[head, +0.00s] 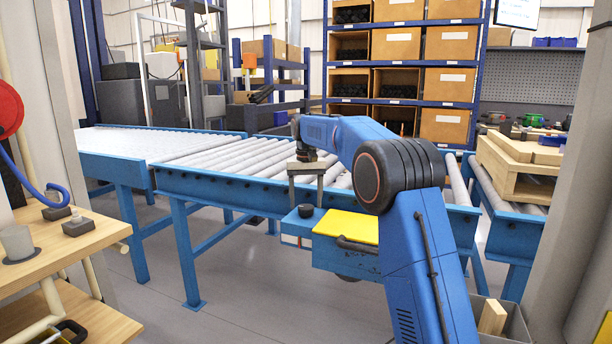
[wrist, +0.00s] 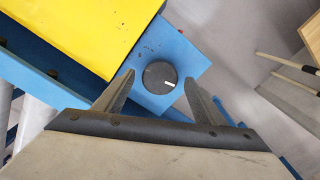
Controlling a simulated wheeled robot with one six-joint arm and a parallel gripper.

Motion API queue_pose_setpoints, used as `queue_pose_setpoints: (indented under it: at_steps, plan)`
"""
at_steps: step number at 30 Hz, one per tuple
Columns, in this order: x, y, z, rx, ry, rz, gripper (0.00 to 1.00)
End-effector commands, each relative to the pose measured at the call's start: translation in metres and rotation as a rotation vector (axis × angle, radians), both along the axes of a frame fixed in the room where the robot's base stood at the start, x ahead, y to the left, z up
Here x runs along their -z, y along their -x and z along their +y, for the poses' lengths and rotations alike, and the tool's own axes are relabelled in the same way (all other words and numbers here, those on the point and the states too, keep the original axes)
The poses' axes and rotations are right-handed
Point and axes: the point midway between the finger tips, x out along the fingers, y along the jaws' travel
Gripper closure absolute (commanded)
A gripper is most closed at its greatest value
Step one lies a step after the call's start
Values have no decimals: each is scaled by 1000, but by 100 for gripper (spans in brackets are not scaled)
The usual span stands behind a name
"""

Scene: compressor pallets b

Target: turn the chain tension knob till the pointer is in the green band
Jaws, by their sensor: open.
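The chain tension knob (head: 306,211) is a dark round knob on a blue box at the side of the roller conveyor. In the wrist view the knob (wrist: 160,77) is seen from above, with a white mark towards its lower right. My gripper (wrist: 158,88) is open, its two fingers on either side of the knob in the picture and apart from it. In the head view my gripper (head: 306,190) points down above the knob. A green band and pointer scale cannot be made out in either view.
A yellow cover (head: 348,226) lies beside the knob on the blue box. The roller conveyor (head: 235,160) runs behind it. A wooden bench (head: 60,245) stands at the left, and a grey bin (head: 512,322) with a wood piece at the lower right. Grey floor is clear at the left front.

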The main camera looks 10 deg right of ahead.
Motion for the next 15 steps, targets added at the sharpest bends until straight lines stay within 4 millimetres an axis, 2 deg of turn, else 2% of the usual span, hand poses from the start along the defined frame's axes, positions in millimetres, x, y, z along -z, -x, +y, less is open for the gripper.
queue_pose_setpoints:
  at_steps: [15]
  plan:
    - [-101,-1,0,0,-1,-3,36]
